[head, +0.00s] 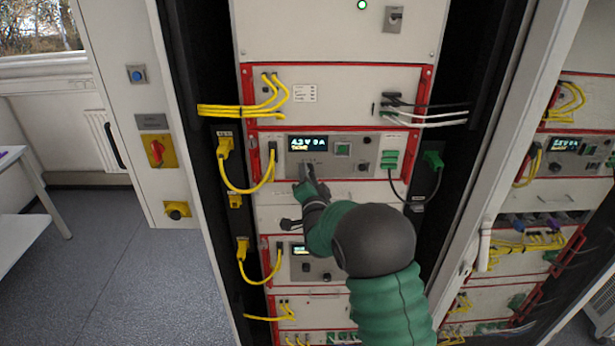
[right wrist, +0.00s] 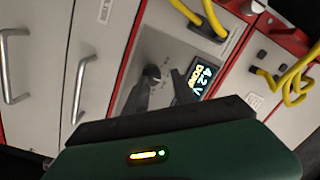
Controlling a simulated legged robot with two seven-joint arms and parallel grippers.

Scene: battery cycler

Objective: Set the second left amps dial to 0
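The upper left cycler panel (head: 355,169) is grey, with a lit display (head: 307,144) that seems to read about 4.3 V and 0 A. In the right wrist view the display (right wrist: 203,80) is partly hidden and turned. A small dark dial (right wrist: 152,71) sits on the panel beside the display. My right gripper (head: 307,172) is at the panel just below the display. In the right wrist view the right gripper (right wrist: 161,76) has its fingers apart, with the dial near the left fingertip; I cannot tell if they touch. My left gripper is not in view.
A second panel with a display (head: 299,249) sits lower in the same rack, partly behind my right arm. Yellow cables (head: 246,189) hang left of the panel and a black cable with a green plug (head: 432,160) right of it. Another rack (head: 565,160) stands at the right.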

